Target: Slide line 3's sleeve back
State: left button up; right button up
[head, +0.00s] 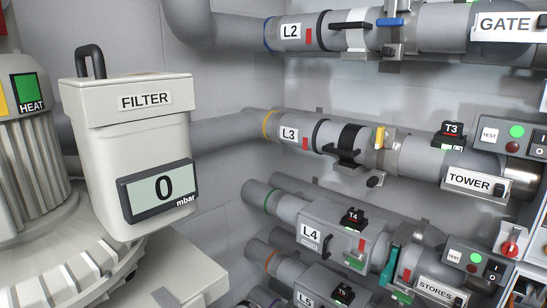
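Line 3 is the grey pipe with the L3 label (289,133) in the middle of the head view. It has a yellow band (267,125) at the left, a red mark (306,144) and a thin black ring (319,134). Right of the ring is a wide black band (349,138) with a black lever (342,154) in front. A yellow tab (380,138) stands on a pale bracket farther right. Which section is the sleeve is not clear, and no open gap shows. Neither gripper is in view.
The FILTER housing (130,125) reads 0 mbar at the left. Line L2 (290,30) runs above, line L4 (310,233) below. The T3 block (451,130), TOWER label (468,182) and a switch panel (515,136) crowd the right end.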

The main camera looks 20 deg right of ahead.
aim_at(382, 162)
jog(key=z, duration=1.3)
